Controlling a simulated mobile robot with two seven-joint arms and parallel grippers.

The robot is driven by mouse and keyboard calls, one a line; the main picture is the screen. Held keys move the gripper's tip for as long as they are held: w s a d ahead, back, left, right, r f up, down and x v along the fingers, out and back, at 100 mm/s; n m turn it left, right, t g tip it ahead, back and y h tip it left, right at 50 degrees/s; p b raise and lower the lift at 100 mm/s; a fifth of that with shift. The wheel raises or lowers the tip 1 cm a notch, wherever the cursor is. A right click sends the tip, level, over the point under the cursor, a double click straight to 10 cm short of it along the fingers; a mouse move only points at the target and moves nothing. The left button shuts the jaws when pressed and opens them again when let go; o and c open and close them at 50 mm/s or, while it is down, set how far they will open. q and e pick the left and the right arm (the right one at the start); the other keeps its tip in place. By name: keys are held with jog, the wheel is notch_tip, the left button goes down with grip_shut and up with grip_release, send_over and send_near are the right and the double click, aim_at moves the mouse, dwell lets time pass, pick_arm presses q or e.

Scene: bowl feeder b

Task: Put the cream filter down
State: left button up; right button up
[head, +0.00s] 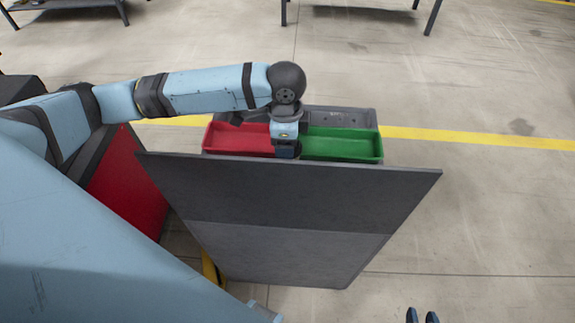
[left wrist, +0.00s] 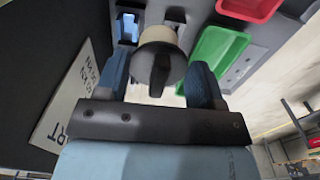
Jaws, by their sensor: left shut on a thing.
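The cream filter (left wrist: 157,35) shows in the left wrist view as a round cream piece with a grey, dark-slotted part facing the camera. It lies between the two blue fingers of my left gripper (left wrist: 160,75), which is shut on it. In the head view my left wrist hangs over the trays behind the dark panel, and the fingers and filter are hidden there. My right gripper (head: 422,316) shows only as two fingertips, a little apart, at the bottom edge of the head view, with nothing seen between them.
A red tray (head: 238,140) and a green tray (head: 342,145) sit side by side in a grey holder (head: 345,115). A large dark panel (head: 290,205) stands in front of them. A blue thing (left wrist: 128,28) sits in a slot near the filter. A white sign (left wrist: 65,110) is at left.

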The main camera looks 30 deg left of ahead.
pick_arm(q)
notch_tip(320, 180, down, 15)
jog(key=shift+f, duration=0.2)
jog(key=shift+f, duration=0.1)
jog(key=o, duration=0.9)
jog(key=shift+o, duration=0.2)
